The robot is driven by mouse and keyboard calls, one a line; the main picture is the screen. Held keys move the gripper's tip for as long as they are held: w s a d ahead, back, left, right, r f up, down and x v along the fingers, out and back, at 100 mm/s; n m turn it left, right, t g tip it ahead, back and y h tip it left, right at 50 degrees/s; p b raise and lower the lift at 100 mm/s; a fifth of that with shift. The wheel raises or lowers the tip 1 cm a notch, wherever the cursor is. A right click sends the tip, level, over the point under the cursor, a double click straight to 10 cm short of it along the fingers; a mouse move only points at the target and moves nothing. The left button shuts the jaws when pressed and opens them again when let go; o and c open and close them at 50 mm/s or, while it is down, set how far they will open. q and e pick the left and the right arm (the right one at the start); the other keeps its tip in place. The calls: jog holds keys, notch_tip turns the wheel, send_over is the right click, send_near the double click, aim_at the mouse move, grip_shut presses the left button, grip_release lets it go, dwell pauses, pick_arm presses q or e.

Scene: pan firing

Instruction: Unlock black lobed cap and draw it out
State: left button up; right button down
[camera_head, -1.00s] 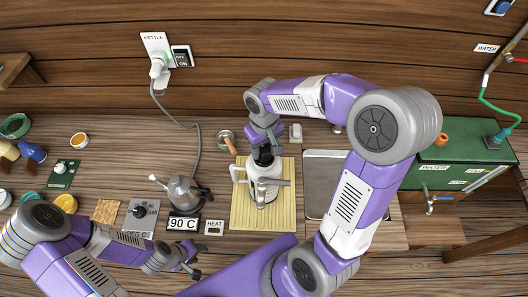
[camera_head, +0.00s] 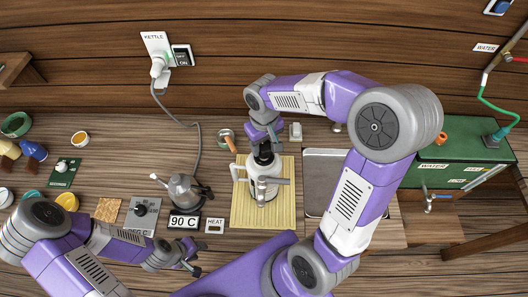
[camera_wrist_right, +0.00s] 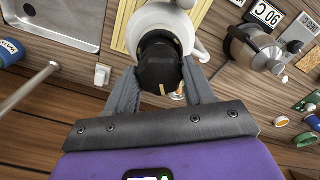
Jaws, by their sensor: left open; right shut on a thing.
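The black lobed cap (camera_wrist_right: 160,62) sits in the top opening of a white jug-like vessel (camera_wrist_right: 150,22) in the right wrist view. In the head view the cap (camera_head: 263,157) shows dark below my right gripper, and the white vessel (camera_head: 272,190) stands upright on a bamboo mat. My right gripper (camera_wrist_right: 162,82) is shut on the cap, one finger on each side of it. My left gripper (camera_head: 187,262) is open and empty at the lower left, apart from the vessel. I cannot tell whether the cap is turned or raised in its opening.
The bamboo mat (camera_head: 243,212) lies under the vessel. A steel kettle (camera_head: 181,189) stands to its left, behind a 90 C sign (camera_head: 184,222). A metal sink (camera_head: 325,170) is to the right.

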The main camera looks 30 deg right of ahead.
aim_at(264, 145)
jog(key=shift+r, duration=0.15)
jog(key=shift+r+p, duration=1.1)
jog(key=shift+r, duration=0.15)
jog(key=shift+r+p, duration=0.7)
jog(key=shift+r, duration=0.45)
